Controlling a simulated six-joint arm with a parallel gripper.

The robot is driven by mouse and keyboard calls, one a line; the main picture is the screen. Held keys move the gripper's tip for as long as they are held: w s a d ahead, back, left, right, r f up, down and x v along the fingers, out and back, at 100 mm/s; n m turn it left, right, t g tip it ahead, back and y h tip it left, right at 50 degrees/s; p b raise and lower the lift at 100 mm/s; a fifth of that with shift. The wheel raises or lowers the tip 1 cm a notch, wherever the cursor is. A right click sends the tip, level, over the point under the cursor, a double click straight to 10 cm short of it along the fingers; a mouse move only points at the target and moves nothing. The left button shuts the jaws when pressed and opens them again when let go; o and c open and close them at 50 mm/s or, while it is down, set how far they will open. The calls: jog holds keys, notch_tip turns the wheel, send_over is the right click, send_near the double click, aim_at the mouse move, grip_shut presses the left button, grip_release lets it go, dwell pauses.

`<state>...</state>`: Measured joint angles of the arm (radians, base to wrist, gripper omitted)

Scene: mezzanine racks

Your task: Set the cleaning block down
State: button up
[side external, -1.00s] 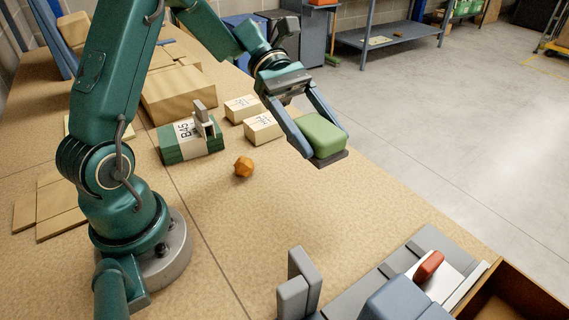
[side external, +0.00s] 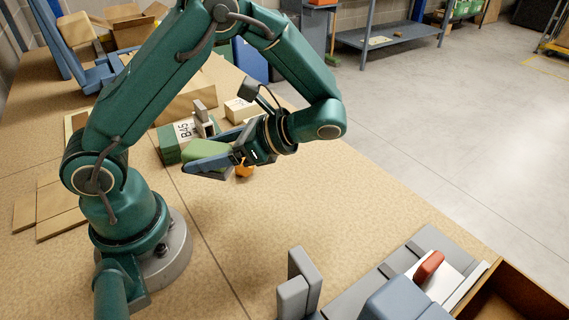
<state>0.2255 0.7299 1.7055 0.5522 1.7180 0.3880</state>
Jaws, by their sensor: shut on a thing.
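The cleaning block, a green block with rounded edges (side external: 203,149), is held in my gripper (side external: 207,155). My gripper is shut on it, with one blue-grey finger along its near side and the other partly hidden behind it. The block is in front of the green box labelled B45 (side external: 170,146) and overlaps it in the picture. I cannot tell whether the block touches the box or the table top (side external: 300,215).
An orange faceted piece (side external: 244,171) lies partly hidden behind my gripper. A pale carton (side external: 240,109) stands behind my wrist. Grey blocks (side external: 301,285) and a red piece (side external: 429,265) are at front right. The middle of the table is clear.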

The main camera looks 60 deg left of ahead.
jog(key=w+a+r+m+t+y, duration=0.2)
jog(key=w+a+r+m+t, duration=0.2)
jog(key=w+r+m+t, duration=0.3)
jog(key=w+m+t, duration=0.3)
jog(key=m+t, duration=0.2)
jog(key=t, duration=0.1)
jog(key=shift+w+r, duration=0.25)
notch_tip(320, 180, down, 4)
jog(key=shift+r+m, duration=0.2)
jog(key=shift+m, duration=0.1)
jog(key=shift+c, duration=0.2)
jog(key=shift+f, duration=0.35)
jog(key=shift+c, duration=0.8)
send_over(303, 187)
notch_tip(303, 187, down, 8)
jog(key=shift+r, duration=0.1)
jog(key=shift+f, duration=2.05)
